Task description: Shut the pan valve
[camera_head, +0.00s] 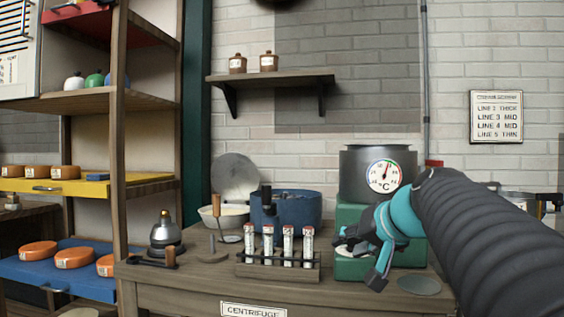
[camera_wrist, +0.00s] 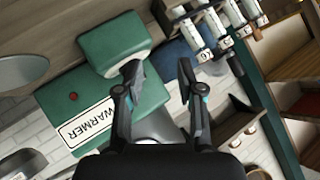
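I cannot make out a part that is clearly the pan valve. A dark pot (camera_head: 350,165) with a round °C dial (camera_head: 384,176) stands on a green warmer (camera_head: 350,219), which carries a WARMER label in the wrist view (camera_wrist: 150,92). A small red piece (camera_head: 433,163) shows behind my arm, right of the pot; what it belongs to is hidden. My gripper (camera_head: 362,250) is in front of the warmer and covers part of it. In the wrist view my gripper (camera_wrist: 160,70) is open, with nothing between its fingers.
A rack of white tubes (camera_head: 279,268) stands left of my gripper, with a blue tub (camera_head: 290,213) behind it. A burner-like vessel (camera_head: 165,234) stands farther left. A metal vessel (camera_head: 520,194) at the right is partly hidden by my arm. Shelves with orange rounds (camera_head: 74,258) fill the left.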

